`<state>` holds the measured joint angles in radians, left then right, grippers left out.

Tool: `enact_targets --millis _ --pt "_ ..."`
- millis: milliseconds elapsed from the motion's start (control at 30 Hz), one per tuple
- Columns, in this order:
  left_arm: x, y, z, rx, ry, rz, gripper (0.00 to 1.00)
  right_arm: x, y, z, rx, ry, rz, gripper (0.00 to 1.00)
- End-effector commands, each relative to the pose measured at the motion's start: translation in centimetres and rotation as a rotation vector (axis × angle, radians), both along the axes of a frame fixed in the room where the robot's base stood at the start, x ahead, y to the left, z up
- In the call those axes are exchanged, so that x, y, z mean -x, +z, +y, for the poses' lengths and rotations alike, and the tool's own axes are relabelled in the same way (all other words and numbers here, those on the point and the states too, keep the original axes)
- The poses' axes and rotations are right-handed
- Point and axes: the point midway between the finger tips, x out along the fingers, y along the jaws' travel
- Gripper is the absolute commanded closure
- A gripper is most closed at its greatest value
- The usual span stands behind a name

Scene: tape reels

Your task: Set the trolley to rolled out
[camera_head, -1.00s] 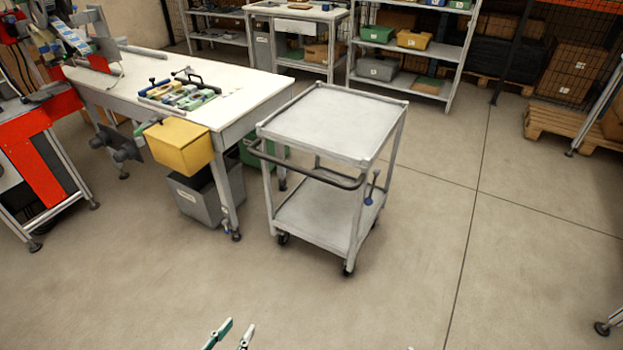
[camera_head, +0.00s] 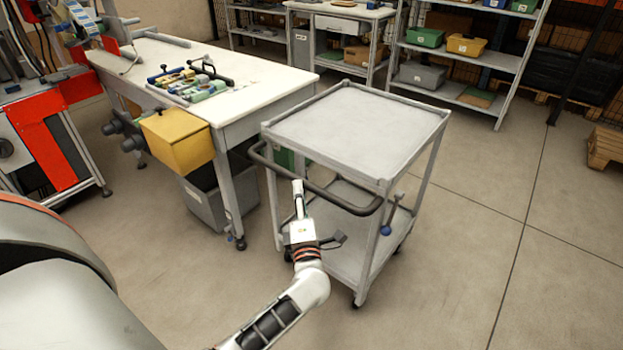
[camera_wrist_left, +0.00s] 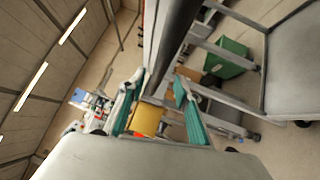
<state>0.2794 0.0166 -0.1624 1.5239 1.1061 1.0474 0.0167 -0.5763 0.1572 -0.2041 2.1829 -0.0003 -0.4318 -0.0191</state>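The grey two-shelf trolley (camera_head: 355,130) stands on castors to the right of the white workbench in the head view. Its dark push handle (camera_head: 342,204) runs along the near side, facing me. My left gripper (camera_head: 298,188) is at the handle, its light finger overlapping the bar. In the left wrist view, the two green-padded fingers (camera_wrist_left: 157,98) are spread apart. The dark handle bar (camera_wrist_left: 181,35) runs between them in the picture; I cannot tell whether they touch it. A trolley shelf (camera_wrist_left: 300,60) shows at the right. My right gripper is not in view.
The workbench (camera_head: 262,75) stands close on the trolley's left, with a yellow box (camera_head: 178,141) at its corner and a grey bin (camera_head: 205,200) below. Shelves (camera_head: 465,52) stand behind. A pallet (camera_head: 605,148) lies far right. Floor (camera_head: 470,240) right of the trolley is clear.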

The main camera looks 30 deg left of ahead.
Motion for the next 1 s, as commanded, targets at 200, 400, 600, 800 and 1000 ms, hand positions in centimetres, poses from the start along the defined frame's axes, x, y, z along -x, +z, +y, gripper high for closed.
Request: enact_targets --millis 200,400,600,800,1000 --pt "-2.6 0.5 2.3 -0.004 -0.001 0.0 0.67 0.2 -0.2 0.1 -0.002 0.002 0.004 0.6" --pt "-4.2 0.8 3.6 -0.005 -0.002 0.001 0.67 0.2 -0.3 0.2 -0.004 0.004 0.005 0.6" --pt "-4.7 0.9 4.0 -0.003 -0.002 0.001 0.67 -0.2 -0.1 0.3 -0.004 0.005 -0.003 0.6" --pt "-4.7 0.9 4.0 -0.004 -0.002 0.0 0.75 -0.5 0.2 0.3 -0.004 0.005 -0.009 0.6" --pt "-4.6 0.9 4.0 -0.004 -0.003 0.0 1.0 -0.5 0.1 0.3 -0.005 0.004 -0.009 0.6"
